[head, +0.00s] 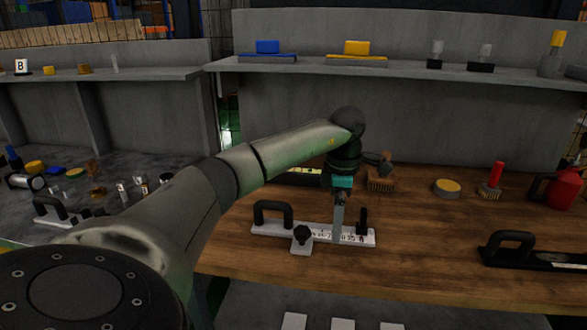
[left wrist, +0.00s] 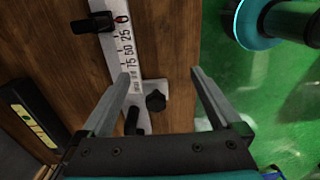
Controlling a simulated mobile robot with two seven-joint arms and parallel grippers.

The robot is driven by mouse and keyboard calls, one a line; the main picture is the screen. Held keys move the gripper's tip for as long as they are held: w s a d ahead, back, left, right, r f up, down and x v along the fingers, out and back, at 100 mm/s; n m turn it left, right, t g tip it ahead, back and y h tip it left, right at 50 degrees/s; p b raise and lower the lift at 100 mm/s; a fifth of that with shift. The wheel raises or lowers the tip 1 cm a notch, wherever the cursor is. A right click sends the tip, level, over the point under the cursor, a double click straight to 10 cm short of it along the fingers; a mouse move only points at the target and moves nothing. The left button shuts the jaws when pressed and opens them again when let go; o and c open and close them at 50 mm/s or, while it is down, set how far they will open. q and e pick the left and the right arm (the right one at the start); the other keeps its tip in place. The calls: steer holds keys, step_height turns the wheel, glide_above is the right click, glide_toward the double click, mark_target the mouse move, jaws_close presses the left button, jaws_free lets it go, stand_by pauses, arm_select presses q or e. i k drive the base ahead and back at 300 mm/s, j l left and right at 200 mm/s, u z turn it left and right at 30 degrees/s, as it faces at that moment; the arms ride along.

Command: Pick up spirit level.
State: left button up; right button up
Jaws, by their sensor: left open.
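The spirit level appears to be the dark bar with a pale yellow strip (head: 305,178), lying on the wooden bench behind my left forearm, which hides part of it. In the left wrist view a dark bar with a yellow strip (left wrist: 36,112) lies at the left, outside the fingers. My left gripper (head: 340,238) points down over the bench, in front of and to the right of the bar. In the left wrist view its fingers (left wrist: 160,74) are apart, with nothing gripped between them. My right gripper is not in view.
A white scale tool (head: 328,235) with black handles lies under my left gripper, close to its fingers. A brush (head: 380,180), a round yellow-topped piece (head: 447,188) and a red-handled brush (head: 493,182) stand to the right. A black-handled tool (head: 512,248) lies at the right front.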

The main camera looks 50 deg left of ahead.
mark_target(296, 175)
steer(key=i+j, duration=0.15)
steer(key=j, duration=0.25)
steer(key=i+j, duration=0.1)
steer(key=j, duration=0.3)
steer(key=i+j, duration=0.15)
steer(key=j, duration=0.2)
steer(key=i+j, duration=0.15)
steer(key=j, duration=0.25)
